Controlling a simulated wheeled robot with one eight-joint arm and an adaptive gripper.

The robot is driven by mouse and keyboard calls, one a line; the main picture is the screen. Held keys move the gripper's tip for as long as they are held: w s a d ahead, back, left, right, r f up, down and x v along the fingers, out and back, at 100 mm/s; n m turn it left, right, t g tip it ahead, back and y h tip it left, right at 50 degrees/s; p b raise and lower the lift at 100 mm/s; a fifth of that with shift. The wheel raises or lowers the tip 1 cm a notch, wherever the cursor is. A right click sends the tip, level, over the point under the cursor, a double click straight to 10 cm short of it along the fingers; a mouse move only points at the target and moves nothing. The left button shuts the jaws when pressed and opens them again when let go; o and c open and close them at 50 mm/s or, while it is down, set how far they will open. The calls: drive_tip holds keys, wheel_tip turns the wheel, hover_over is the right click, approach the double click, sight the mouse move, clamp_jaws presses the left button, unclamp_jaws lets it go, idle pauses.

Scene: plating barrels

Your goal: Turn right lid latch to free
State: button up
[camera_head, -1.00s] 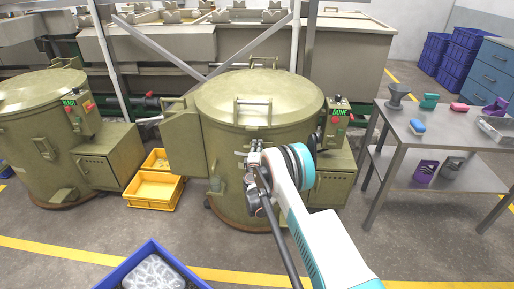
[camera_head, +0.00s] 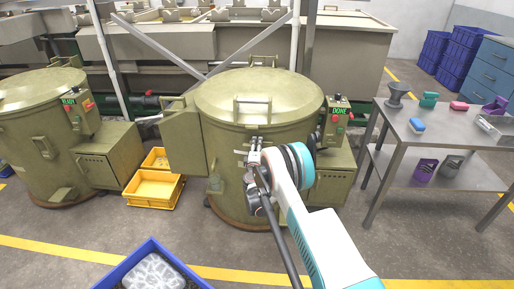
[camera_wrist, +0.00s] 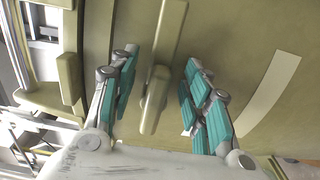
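The olive-green barrel (camera_head: 226,145) stands in the middle of the head view, with its round lid (camera_head: 258,98) on and a handle bar on top. My gripper (camera_head: 254,147) is at the barrel's front, just below the lid rim. In the wrist view an olive latch lever (camera_wrist: 158,75) lies between the two teal-padded fingers of my gripper (camera_wrist: 163,100). The fingers are spread, with a visible gap on each side of the lever. In the head view my gripper and arm hide the latch.
A control box (camera_head: 337,121) reading DONE is right of the barrel. A steel table (camera_head: 440,135) with small parts stands at the right. Yellow bins (camera_head: 152,190) are on the floor to the left. A blue crate (camera_head: 150,250) is in front. Another barrel (camera_head: 42,130) stands at the far left.

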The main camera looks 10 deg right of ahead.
drive_tip(key=v, duration=1.2)
idle(0.3)
drive_tip(key=s+d+r+m+g, duration=0.2)
drive_tip(key=s+d+r+m, duration=0.1)
drive_tip(key=r, duration=0.8)
drive_tip(key=s+d+r+m+g, duration=0.2)
drive_tip(key=d+r+m, duration=0.15)
drive_tip(key=r, duration=0.75)
drive_tip(key=s+r+m+g, duration=0.2)
drive_tip(key=s+r+m, duration=0.1)
drive_tip(key=s+r, duration=0.45)
drive_tip(key=s+r+m+g+y, duration=0.2)
drive_tip(key=s+r+m, duration=0.1)
drive_tip(key=s, duration=1.5)
drive_tip(key=s+a+f+m+g+y, duration=0.1)
drive_tip(key=s+a, duration=0.1)
drive_tip(key=s, duration=0.7)
drive_tip(key=s+a+f+g+y, duration=0.1)
drive_tip(key=s+a+f+y, duration=0.1)
drive_tip(key=s, duration=0.7)
drive_tip(key=shift+a+f+m+y, duration=0.3)
drive_tip(key=shift+a+m, duration=0.05)
drive_tip(key=shift+a, duration=0.3)
